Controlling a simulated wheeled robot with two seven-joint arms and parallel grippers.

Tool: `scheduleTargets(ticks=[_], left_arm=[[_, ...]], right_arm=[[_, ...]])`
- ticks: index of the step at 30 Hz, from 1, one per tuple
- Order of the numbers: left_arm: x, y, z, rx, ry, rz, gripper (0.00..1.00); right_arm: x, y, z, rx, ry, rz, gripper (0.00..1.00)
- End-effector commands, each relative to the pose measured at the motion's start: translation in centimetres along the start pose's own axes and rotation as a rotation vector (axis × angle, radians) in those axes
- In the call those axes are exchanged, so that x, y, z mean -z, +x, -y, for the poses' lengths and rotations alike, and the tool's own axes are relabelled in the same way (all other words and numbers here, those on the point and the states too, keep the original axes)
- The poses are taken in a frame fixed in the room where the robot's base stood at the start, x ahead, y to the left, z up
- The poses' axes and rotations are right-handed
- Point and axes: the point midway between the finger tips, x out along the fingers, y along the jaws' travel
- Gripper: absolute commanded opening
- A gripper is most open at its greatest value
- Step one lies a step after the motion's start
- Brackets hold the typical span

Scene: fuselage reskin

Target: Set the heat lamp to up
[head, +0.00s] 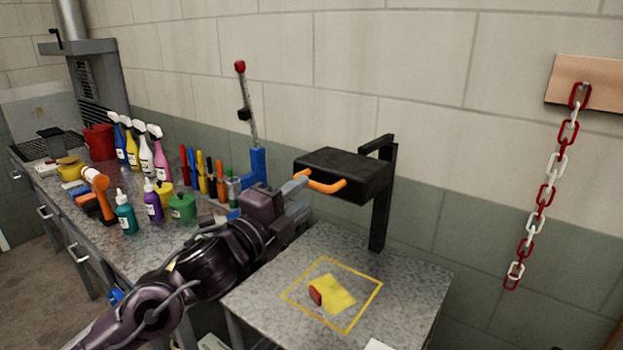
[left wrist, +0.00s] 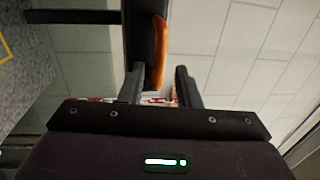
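The heat lamp is a black box (head: 342,173) on a black post (head: 383,205) above the grey table, with an orange handle (head: 325,186) along its front. Its black housing (left wrist: 140,35) and orange handle (left wrist: 160,50) also show in the left wrist view. My left gripper (head: 299,184) is at the left end of the handle in the head view. In the left wrist view its two fingers (left wrist: 162,85) stand apart, with the handle's near part in the gap, closer to the left finger. Whether a finger touches it is unclear. My right gripper is out of view.
Below the lamp, a yellow square outline (head: 357,314) on the tabletop surrounds a yellow piece (head: 336,293) with a red part. Bottles and tools crowd the bench at left, including a green pot (head: 182,207). A red-and-white chain (head: 545,195) hangs at right.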

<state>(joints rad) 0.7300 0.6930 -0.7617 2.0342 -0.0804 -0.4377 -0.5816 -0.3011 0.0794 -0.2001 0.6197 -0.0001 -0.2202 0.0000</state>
Motion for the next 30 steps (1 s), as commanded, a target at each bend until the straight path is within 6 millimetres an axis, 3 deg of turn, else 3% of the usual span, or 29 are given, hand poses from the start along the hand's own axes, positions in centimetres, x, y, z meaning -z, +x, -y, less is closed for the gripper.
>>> scheduleTargets(ticks=[3, 9, 19, 26, 30], left_arm=[[0.1, 2.1, 0.5, 0.002, -0.002, -0.001, 0.3], [0.0, 4.2, 0.2, 0.001, -0.002, 0.001, 0.3], [-0.1, 4.6, 0.0, 0.0, -0.002, 0.001, 0.3], [-0.1, 4.5, 0.0, 0.0, -0.002, 0.002, 0.0], [-0.1, 4.5, 0.0, 0.001, -0.002, 0.002, 0.0]], right_arm=[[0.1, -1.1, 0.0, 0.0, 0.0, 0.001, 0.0], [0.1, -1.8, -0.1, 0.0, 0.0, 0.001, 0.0], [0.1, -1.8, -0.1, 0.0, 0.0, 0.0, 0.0], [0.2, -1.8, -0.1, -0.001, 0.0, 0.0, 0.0], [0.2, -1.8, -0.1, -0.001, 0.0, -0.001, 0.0]])
